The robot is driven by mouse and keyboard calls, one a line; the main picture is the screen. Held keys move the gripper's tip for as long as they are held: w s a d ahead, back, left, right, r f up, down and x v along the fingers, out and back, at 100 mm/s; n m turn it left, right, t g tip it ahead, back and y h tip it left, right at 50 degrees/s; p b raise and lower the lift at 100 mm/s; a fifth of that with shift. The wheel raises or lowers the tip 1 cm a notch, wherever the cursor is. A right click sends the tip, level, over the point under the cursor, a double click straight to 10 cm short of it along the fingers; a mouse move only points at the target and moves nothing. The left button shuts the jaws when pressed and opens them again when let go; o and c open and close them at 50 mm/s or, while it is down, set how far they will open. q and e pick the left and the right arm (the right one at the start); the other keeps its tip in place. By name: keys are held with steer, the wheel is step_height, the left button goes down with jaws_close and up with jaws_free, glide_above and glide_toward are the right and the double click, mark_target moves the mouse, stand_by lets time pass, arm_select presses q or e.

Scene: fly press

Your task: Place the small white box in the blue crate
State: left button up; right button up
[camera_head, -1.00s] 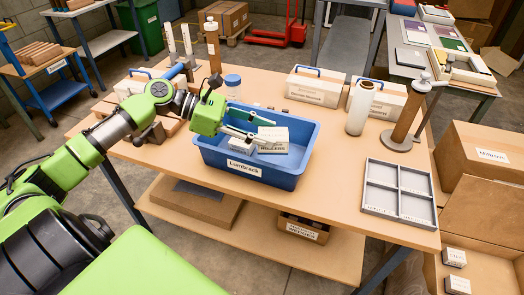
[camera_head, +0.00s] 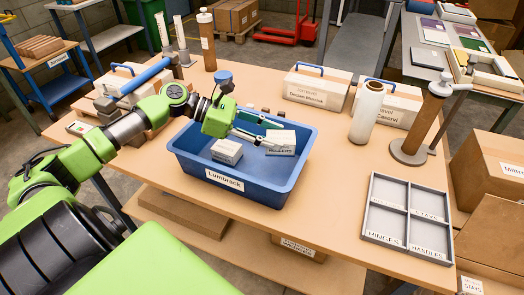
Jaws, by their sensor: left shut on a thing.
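A small white box (camera_head: 281,142) with dark print on its front is held in my left gripper (camera_head: 262,136). The fingers are closed on it from the left. The box shows over the right part of the blue crate (camera_head: 225,182), which is labelled Lumbrack and stands on the wooden table. I cannot tell whether the box touches the crate. Another small white box (camera_head: 227,151) lies inside the crate on its left side, apart from my gripper. My right gripper is out of view.
Right of the crate stand a white bottle (camera_head: 367,112), a brown post with a crank (camera_head: 418,130) and a grey divided tray (camera_head: 405,246). White cases (camera_head: 317,86) with blue handles stand behind. The table (camera_head: 325,180) between crate and tray is clear.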

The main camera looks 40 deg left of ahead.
arm_select(q)
step_height(320, 180, down, 7)
steer(key=shift+r, duration=0.15)
stand_by(0.4)
steer(key=o, duration=1.3)
steer(key=shift+s, duration=0.1)
steer(key=shift+v, duration=3.75)
